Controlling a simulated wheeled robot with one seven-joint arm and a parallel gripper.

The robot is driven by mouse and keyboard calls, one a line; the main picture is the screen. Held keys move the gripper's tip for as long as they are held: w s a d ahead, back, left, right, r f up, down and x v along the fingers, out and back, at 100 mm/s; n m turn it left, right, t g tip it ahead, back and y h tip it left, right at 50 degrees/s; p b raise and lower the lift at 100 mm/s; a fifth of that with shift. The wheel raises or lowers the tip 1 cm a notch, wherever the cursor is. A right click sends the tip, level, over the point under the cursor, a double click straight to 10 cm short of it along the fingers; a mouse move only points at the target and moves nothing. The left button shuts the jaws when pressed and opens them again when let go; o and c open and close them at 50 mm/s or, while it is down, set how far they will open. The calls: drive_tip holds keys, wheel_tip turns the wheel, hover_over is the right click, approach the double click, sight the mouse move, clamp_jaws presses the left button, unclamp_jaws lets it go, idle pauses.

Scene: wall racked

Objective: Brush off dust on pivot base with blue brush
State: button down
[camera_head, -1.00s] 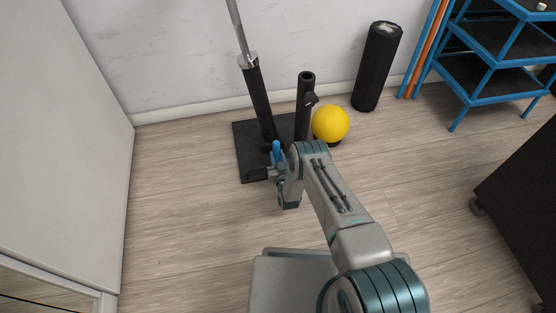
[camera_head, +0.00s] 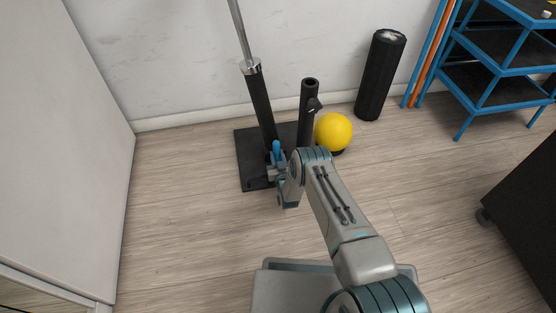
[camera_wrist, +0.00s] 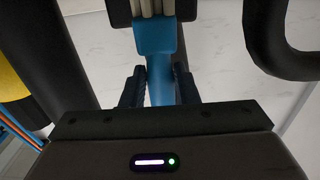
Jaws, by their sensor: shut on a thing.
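The pivot base (camera_head: 247,160) is a black plate on the floor by the wall, with two black upright tubes on it. A metal bar rises from the left tube (camera_head: 262,110); the right tube (camera_head: 306,115) is shorter. My gripper (camera_head: 274,170) is over the plate's front part, close to the left tube. It is shut on the blue brush (camera_head: 276,150). In the wrist view the brush's blue handle (camera_wrist: 158,75) stands between the two dark fingers (camera_wrist: 160,88), with pale bristles (camera_wrist: 158,8) at the top edge. Dust on the plate cannot be made out.
A yellow ball (camera_head: 333,131) stands right of the plate. A black foam roller (camera_head: 380,75) leans by the wall. A blue shelf rack (camera_head: 490,70) is at the right, and a dark cabinet (camera_head: 525,190) at the right edge. The floor left of the plate is clear.

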drive_tip(key=shift+w+a+f, duration=0.15)
drive_tip(key=shift+w, duration=0.4)
drive_tip(key=shift+w+a, duration=0.2)
drive_tip(key=shift+w, duration=0.5)
wheel_tip(320, 180, up, 7)
drive_tip(key=p, duration=0.5)
drive_tip(key=shift+r, duration=0.2)
drive_tip(key=shift+d, duration=0.1)
